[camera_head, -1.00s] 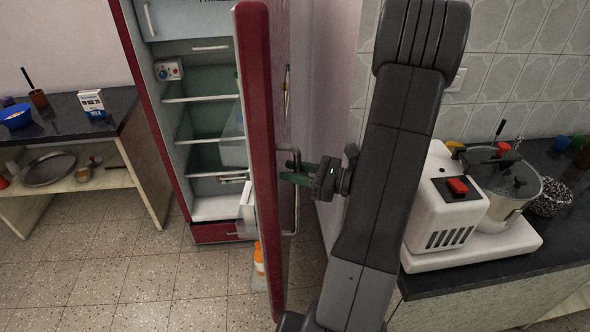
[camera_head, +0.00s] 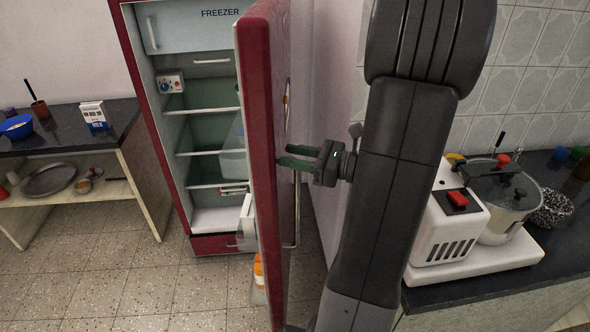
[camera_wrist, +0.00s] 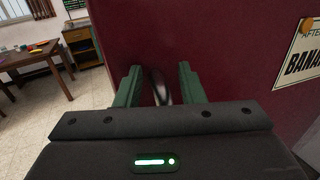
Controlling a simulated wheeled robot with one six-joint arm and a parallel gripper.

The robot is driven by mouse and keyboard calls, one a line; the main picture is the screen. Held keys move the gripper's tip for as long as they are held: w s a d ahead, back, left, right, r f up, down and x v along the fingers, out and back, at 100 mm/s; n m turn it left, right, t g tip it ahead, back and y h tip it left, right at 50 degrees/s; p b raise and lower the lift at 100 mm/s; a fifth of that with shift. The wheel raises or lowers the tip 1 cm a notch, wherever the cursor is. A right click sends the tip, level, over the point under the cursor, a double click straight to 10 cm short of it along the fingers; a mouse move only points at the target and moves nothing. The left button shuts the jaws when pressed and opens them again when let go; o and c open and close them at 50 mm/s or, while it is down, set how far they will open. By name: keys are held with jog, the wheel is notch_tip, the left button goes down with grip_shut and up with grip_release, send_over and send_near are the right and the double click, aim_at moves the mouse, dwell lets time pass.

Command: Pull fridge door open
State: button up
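The red fridge door (camera_head: 258,150) stands wide open, nearly edge-on in the head view, with the shelves of the fridge (camera_head: 208,215) exposed to its left. A metal bar handle (camera_head: 297,215) runs down the door's outer face. My gripper (camera_head: 283,155) is at the upper part of that face, its green fingers pointing left. In the wrist view, my gripper (camera_wrist: 160,83) has its fingers apart, with the handle (camera_wrist: 158,88) showing between them and gaps on both sides. The red door face (camera_wrist: 215,45) fills the wrist view's right side. Exact fingertip contact is hidden.
A counter (camera_head: 510,285) with a white appliance (camera_head: 447,235) and a steel pot (camera_head: 500,205) stands right of my arm. A dark-topped table (camera_head: 75,135) is at the left. The tiled floor (camera_head: 130,275) left of the door is clear.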

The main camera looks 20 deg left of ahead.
aim_at(300, 185)
jog(key=shift+r, duration=0.9)
jog(key=shift+f, duration=0.15)
notch_tip(300, 185, down, 10)
jog(key=shift+r, duration=0.2)
jog(key=shift+a, duration=0.15)
